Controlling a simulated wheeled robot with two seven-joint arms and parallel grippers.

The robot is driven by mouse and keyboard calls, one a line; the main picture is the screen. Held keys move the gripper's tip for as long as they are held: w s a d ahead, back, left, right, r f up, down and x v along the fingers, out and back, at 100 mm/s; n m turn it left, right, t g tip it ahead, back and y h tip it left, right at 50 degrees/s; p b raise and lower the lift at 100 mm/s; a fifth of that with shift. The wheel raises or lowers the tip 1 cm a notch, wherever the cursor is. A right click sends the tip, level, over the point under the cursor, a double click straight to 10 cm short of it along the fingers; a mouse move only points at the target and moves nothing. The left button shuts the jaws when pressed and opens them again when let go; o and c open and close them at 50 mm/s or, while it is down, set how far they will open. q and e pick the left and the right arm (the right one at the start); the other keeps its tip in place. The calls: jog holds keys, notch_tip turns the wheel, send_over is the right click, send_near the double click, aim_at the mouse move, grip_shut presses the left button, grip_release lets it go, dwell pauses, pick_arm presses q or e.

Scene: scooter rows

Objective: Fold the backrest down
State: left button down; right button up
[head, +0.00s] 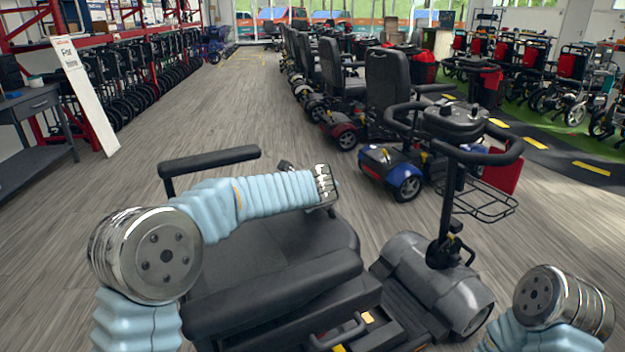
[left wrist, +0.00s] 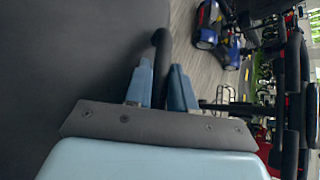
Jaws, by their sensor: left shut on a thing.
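A mobility scooter stands in front of me. Its broad dark panel (head: 310,245) lies roughly level between the far armrest (head: 215,159) and the near armrest (head: 275,297). I cannot tell whether this panel is the backrest or the seat; my left arm covers part of it. My left gripper (head: 325,186) is at the panel's far right edge. In the left wrist view its two blue-grey fingers (left wrist: 160,88) close around a thin dark bar (left wrist: 160,48) beside a large dark surface (left wrist: 70,60). My right gripper is out of the picture.
The scooter's tiller (head: 450,185) and grey front cover (head: 430,280) stand at right. A row of scooters (head: 385,85) runs back beyond it. A grey desk (head: 35,115) and a white sign (head: 85,95) are at left. The wood floor (head: 200,105) between is clear.

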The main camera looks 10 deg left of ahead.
pick_arm(q)
jog(key=shift+w+d+f, duration=0.15)
jog(key=shift+w+f, duration=0.05)
jog(key=shift+f, duration=0.25)
jog(key=c, duration=1.1)
grip_release()
jog(key=b+v, duration=0.1)
jog(key=v, duration=1.2)
jog(key=shift+s+d+r, duration=0.1)
jog(key=shift+s+r, duration=0.15)
jog(key=shift+r, duration=0.1)
